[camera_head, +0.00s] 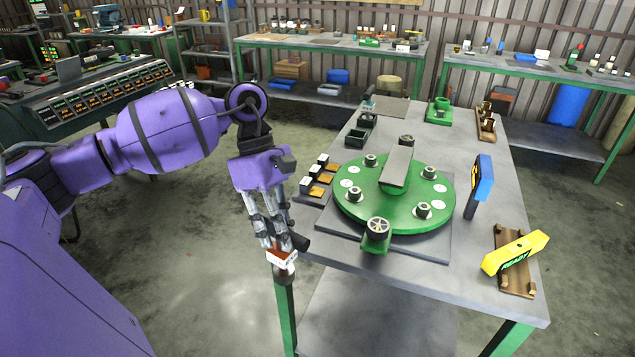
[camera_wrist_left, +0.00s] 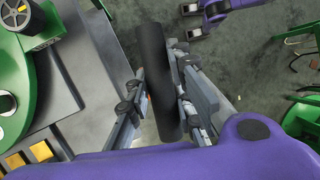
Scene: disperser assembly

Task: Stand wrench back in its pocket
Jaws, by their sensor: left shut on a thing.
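My left gripper (camera_head: 272,236) is at the near left corner of the workbench. In the left wrist view, its fingers (camera_wrist_left: 165,95) close around a thick black cylinder, which looks like the wrench's handle (camera_wrist_left: 158,75). In the head view, a dark end of the wrench (camera_head: 298,241) shows beside the fingertips. The rest of the wrench is hidden by the fingers. A small reddish-brown block with a white label (camera_head: 282,260) sits just below the fingertips at the bench corner; I cannot tell if it is the pocket.
Open floor lies left of the bench.

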